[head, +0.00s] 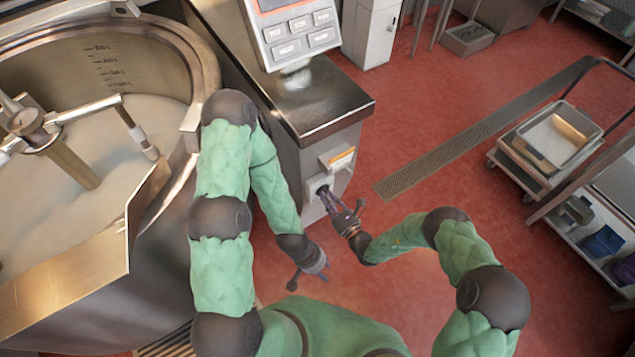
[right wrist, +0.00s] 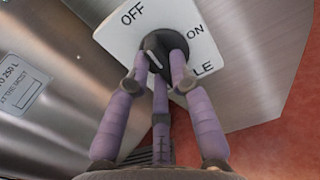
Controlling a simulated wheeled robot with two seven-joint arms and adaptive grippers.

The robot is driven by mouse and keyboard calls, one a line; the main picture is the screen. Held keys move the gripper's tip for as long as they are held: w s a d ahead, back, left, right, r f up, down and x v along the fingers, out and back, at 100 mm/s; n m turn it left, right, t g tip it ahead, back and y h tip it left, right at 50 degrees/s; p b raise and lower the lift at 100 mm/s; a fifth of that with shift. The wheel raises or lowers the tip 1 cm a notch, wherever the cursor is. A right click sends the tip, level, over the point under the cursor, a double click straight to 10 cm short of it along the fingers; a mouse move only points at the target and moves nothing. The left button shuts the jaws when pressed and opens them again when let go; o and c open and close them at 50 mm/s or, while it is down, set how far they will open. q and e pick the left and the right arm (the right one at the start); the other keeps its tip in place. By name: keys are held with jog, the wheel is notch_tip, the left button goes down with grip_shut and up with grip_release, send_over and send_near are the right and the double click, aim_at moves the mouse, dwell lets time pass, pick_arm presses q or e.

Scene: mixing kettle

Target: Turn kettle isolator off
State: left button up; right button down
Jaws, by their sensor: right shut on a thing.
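The kettle isolator (head: 319,184) is a pale switch box on the front of the steel cabinet. In the right wrist view, its black knob (right wrist: 163,46) sits on a white plate marked OFF at upper left and ON at right. A pale line shows on the knob's left side; I cannot tell exactly which label it points to. My right gripper (right wrist: 160,62) is shut on the knob, with purple fingers around it; it also shows in the head view (head: 326,194). My left gripper (head: 321,270) hangs free below; its opening is unclear.
The mixing kettle (head: 170,60) stands at left beside the steel cabinet (head: 335,95) with its keypad panel (head: 300,30). A trolley (head: 550,150) stands at far right.

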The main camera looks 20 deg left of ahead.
jog(key=c, duration=1)
grip_release()
jog(key=shift+w+d+n, duration=0.1)
jog(key=shift+n, duration=0.2)
jog(key=p+v, duration=0.1)
jog(key=v, duration=0.6)
jog(key=shift+p, duration=0.4)
